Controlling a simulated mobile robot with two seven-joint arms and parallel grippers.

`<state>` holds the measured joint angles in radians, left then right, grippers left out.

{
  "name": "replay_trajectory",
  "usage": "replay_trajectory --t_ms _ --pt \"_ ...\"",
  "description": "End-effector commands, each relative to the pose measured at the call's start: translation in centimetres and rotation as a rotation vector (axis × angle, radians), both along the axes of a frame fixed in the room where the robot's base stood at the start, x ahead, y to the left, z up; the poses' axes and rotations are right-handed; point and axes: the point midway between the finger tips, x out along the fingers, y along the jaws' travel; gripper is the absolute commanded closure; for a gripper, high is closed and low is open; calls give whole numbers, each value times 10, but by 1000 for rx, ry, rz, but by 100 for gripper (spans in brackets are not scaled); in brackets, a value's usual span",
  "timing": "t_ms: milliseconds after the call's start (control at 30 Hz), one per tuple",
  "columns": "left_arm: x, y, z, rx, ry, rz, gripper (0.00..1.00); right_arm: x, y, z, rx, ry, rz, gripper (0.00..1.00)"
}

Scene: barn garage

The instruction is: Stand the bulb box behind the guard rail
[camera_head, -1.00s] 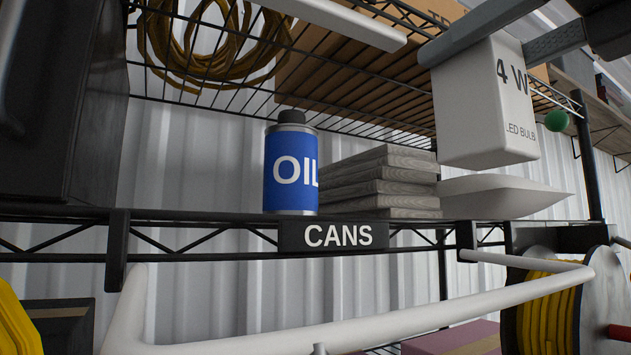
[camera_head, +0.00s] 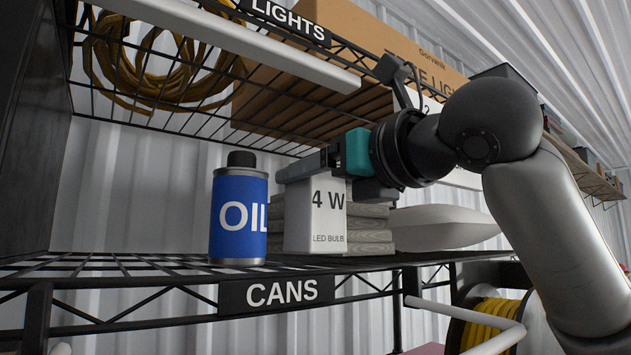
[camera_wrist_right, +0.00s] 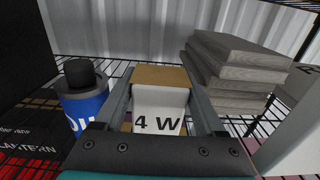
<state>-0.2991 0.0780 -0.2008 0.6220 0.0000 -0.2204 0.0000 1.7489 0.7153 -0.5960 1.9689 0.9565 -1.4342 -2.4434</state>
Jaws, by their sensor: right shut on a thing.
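The bulb box (camera_head: 328,218), a white carton marked "4 W" and "LED BULB", is upright at the front of the CANS shelf (camera_head: 120,262). Its base is at about shelf level; I cannot tell whether it touches. My right gripper (camera_head: 318,178) comes in from the right and is shut on its upper part. In the right wrist view, the fingers (camera_wrist_right: 158,95) hold the box (camera_wrist_right: 160,108) by opposite sides, its tan top showing. A white tubular rail (camera_head: 497,341) shows low at the right; I cannot tell whether it is the guard rail. My left gripper is not in view.
A blue oil can (camera_head: 239,217) stands close left of the box. Stacked grey planks (camera_head: 372,232) are behind it, and a white pillow-shaped packet (camera_head: 445,227) is to the right. The upper wire shelf (camera_head: 190,125) is overhead, with a white bar (camera_head: 235,45) along its front.

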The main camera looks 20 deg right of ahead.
Motion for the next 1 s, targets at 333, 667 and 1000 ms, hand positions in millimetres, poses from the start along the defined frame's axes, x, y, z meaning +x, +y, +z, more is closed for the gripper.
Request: replay_trajectory --t_ms 333,667,1000 --pt "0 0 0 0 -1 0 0 -1 0 -7 1 -2 -1 84" --pt "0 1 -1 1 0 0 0 0 0 -11 0 0 -1 10" --pt "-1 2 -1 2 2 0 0 -1 0 -10 0 -1 0 0"
